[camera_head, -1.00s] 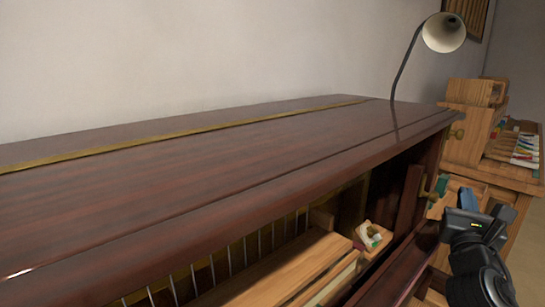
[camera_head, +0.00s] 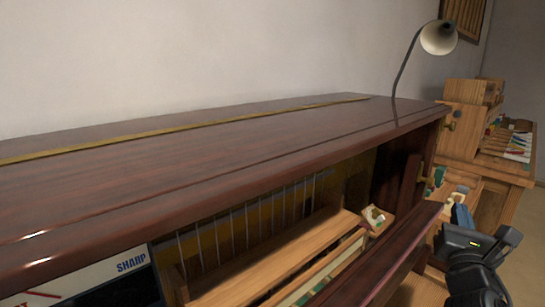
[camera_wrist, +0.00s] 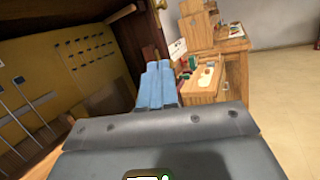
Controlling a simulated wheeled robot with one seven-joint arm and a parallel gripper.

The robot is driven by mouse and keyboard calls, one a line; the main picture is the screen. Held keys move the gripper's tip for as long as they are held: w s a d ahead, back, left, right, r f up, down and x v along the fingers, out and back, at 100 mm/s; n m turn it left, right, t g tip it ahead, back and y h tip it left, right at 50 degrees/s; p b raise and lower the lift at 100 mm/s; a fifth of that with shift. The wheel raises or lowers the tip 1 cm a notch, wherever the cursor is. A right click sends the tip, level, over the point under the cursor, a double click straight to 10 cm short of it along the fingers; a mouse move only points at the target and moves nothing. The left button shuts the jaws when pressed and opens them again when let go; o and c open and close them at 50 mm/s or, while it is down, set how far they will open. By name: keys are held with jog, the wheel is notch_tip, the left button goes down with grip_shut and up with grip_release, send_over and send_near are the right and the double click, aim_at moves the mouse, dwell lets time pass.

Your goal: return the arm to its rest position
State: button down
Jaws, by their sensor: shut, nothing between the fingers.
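My gripper (camera_head: 462,214) is at the right of the head view, beside the right end of the piano (camera_head: 220,165), a dark reddish-brown cabinet with an open front. In the wrist view my gripper (camera_wrist: 156,84) shows two light-blue fingers side by side, shut with nothing between them. They point past the piano's open interior (camera_wrist: 60,80) toward wooden furniture. No contact between the fingers and anything shows. Part of my arm is cut off by the lower edge of the head view.
A lamp (camera_head: 438,38) stands at the piano's right end. A wooden bench (camera_head: 500,155) with coloured tools is beyond. A wooden rail (camera_head: 290,262) lies inside the piano; a box marked SHARP (camera_head: 100,285) is lower left. Floor (camera_wrist: 285,95) is open at right in the wrist view.

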jog(key=s+a+f+m+g+y, duration=0.1)
jog(key=s+a+f+m+y, duration=0.2)
jog(key=s+a+f+m, duration=0.55)
jog(key=s+a+f+m+y, duration=0.3)
jog(key=s+a+f, duration=0.35)
jog(key=s, duration=0.55)
jog(key=s+a+r+m+g+y, duration=0.1)
jog(key=s+r+m+y, duration=0.1)
jog(key=s+m, duration=0.6)
jog(key=s+a+r+m+g+y, duration=0.1)
jog(key=s+a+r+m, duration=0.1)
jog(key=s+m, duration=0.7)
jog(key=s, duration=0.8)
jog(key=shift+s+a+g+y, duration=0.25)
jog(key=shift+s+g+y, duration=0.05)
jog(key=shift+s+y, duration=0.1)
